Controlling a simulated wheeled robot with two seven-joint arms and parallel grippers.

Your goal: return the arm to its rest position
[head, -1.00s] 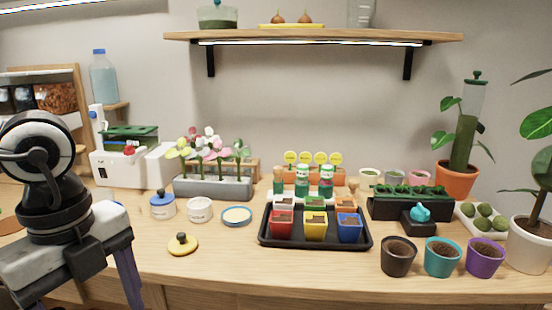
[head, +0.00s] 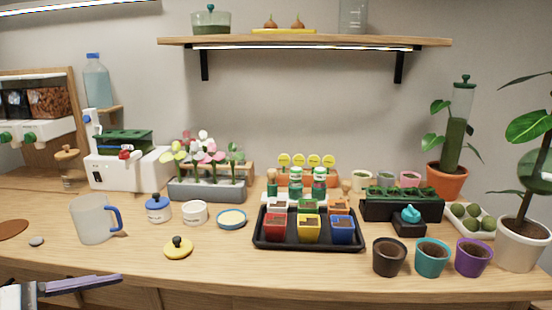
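My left gripper (head: 105,282) is low at the bottom left corner, in front of the wooden table (head: 215,270). Only its dark purple fingers and part of a grey-white body show; the fingers are seen edge-on, so I cannot tell whether they are open or shut. No object shows in it. It is apart from the frosted mug with a blue handle (head: 93,220), which stands upright behind it. My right gripper and arm are not in view.
A yellow lid (head: 178,248) lies near the front edge. A black tray (head: 258,240) holds several coloured pots in the middle. Brown (head: 389,258), teal (head: 432,259) and purple (head: 474,259) pots stand at the front right. The white machine (head: 118,172) stands behind the mug.

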